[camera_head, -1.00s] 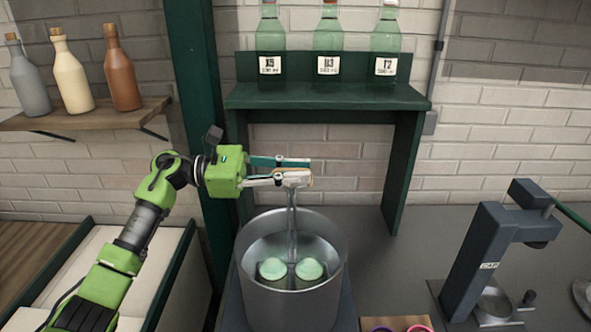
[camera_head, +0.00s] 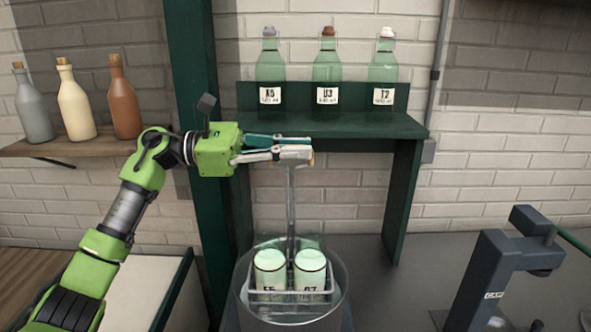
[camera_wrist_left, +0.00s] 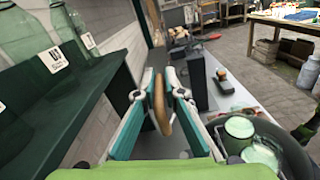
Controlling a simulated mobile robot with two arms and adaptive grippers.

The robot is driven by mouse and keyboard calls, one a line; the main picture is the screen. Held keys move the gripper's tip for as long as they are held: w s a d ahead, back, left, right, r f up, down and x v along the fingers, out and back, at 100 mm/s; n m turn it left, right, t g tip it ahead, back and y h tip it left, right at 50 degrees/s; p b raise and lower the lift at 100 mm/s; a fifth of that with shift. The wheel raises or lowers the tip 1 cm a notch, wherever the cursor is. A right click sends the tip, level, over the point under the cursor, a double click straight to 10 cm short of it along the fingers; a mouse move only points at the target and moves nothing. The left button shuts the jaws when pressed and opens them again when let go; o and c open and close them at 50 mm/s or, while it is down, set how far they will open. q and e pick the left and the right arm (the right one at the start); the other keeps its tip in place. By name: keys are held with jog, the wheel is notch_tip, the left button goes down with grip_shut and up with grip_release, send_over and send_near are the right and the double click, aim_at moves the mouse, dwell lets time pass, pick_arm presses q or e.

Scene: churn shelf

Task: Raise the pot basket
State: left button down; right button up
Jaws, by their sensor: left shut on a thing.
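The pot basket (camera_head: 291,205) is a wire basket on a tall metal rod. It holds two pale green capped, labelled jars (camera_head: 271,275). My left gripper (camera_head: 306,153) is shut on the top handle of the basket, in front of the green shelf. In the left wrist view the brown handle (camera_wrist_left: 161,104) is between the fingers, and the jars (camera_wrist_left: 240,127) are below right. My right gripper is not seen.
A green shelf (camera_head: 330,124) with three labelled bottles stands behind the pot. A wooden shelf (camera_head: 70,146) with three bottles is at left, beside a green post (camera_head: 195,90). A dark grey press (camera_head: 490,265) stands right on the counter.

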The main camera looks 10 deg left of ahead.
pick_arm(q)
jog(key=shift+r, duration=0.65)
jog(key=shift+a, duration=0.1)
jog(key=c, duration=2.2)
grip_release()
jog(key=shift+o, duration=0.2)
jog(key=shift+w+f, duration=0.1)
jog(key=shift+f, duration=0.1)
